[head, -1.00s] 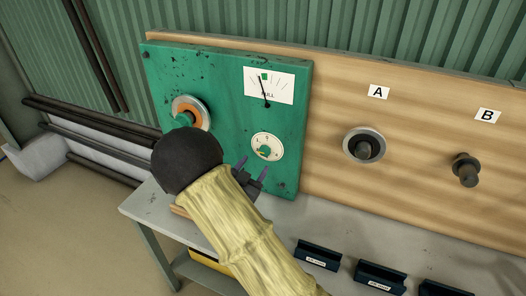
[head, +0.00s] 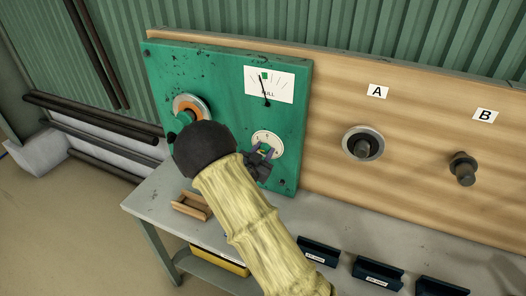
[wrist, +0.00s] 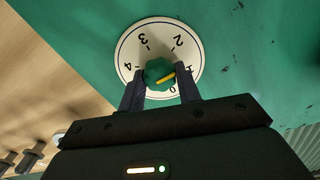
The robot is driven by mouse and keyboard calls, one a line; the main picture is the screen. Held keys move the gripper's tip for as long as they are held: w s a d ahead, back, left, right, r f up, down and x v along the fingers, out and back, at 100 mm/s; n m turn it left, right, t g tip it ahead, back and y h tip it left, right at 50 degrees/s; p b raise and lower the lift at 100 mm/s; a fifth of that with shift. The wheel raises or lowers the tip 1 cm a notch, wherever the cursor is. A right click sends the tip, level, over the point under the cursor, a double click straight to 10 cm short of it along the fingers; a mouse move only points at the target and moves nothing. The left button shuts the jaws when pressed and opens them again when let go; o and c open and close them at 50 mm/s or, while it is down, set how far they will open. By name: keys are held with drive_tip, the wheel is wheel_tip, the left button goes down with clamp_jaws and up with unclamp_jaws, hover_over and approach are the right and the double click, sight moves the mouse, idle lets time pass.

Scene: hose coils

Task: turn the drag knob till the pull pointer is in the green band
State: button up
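The drag knob (wrist: 158,72) is green with a yellow mark, on a white dial (wrist: 133,48) numbered 0 to 4. In the head view my gripper (head: 262,158) is in front of the dial (head: 277,138) and hides most of the knob. The pull gauge (head: 284,88) has a small green band (head: 264,76) at the top; its pointer (head: 263,90) leans left, its tip seemingly just left of the band.
The green panel (head: 220,75) also bears a round orange-and-grey fitting (head: 190,107) left of my arm. A wooden board with pegs A (head: 362,148) and B (head: 464,170) stands to the right. Dark blue labelled holders (head: 378,272) and a wooden tray (head: 190,207) are on the bench.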

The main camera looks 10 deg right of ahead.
drive_tip(key=shift+c, duration=0.3)
drive_tip(key=n, duration=0.5)
drive_tip(key=shift+a, duration=0.1)
drive_tip(key=o, duration=1)
drive_tip(key=shift+c, duration=0.2)
drive_tip(key=b+v, duration=0.2)
drive_tip(key=v, duration=1.5)
drive_tip(key=shift+s+a+b, duration=0.15)
drive_tip(key=shift+b, duration=0.2)
